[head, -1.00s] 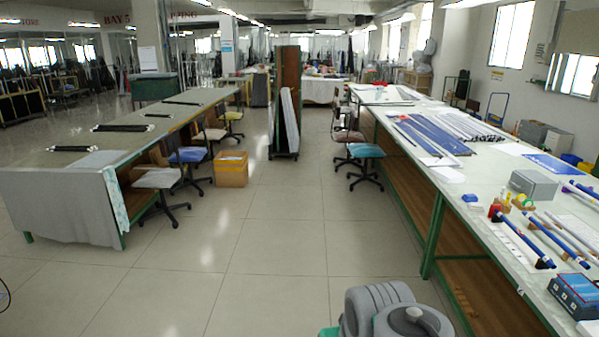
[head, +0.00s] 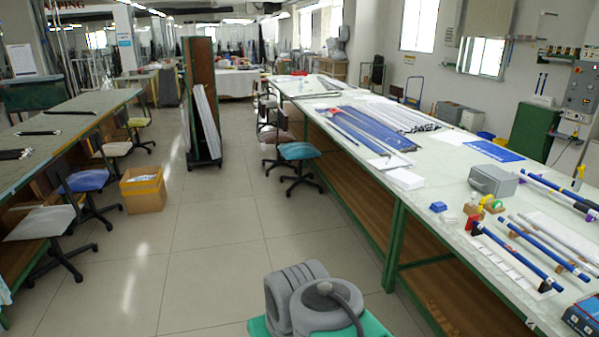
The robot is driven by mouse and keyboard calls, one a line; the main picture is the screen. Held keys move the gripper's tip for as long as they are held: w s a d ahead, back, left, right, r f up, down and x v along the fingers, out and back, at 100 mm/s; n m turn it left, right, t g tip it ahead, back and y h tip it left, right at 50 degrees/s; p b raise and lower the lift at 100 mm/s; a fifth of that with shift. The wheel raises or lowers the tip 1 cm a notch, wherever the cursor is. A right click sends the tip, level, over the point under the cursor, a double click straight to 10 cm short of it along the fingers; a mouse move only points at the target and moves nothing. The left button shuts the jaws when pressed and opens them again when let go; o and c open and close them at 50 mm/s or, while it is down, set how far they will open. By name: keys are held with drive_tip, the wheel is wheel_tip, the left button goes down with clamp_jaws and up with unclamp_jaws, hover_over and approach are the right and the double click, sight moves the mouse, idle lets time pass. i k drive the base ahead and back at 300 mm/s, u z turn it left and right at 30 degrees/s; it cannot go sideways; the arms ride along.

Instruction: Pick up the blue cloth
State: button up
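Several blue things lie on the long right-hand table (head: 420,215), and I cannot tell for sure which is the blue cloth. A small, compact blue item (head: 438,207) sits near the table's front edge, left of a grey box. A flat blue sheet (head: 493,150) lies farther back by the far edge. A wide blue sheet (head: 368,127) lies under or beside long rods farther along the table. My gripper is not in view; only grey rounded parts, seemingly of my own arm, show at the bottom centre.
Around the small blue item are a grey box (head: 493,181), white paper (head: 405,179), and coloured tools on a wooden block. Blue rods (head: 517,255) lie on supports nearer me. Chairs (head: 298,152) and a cardboard box (head: 143,190) edge the clear floor aisle.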

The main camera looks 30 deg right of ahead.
sight(437, 207)
drive_tip(key=z, duration=1.25)
drive_tip(key=i, duration=3.45)
drive_tip(key=z, duration=0.4)
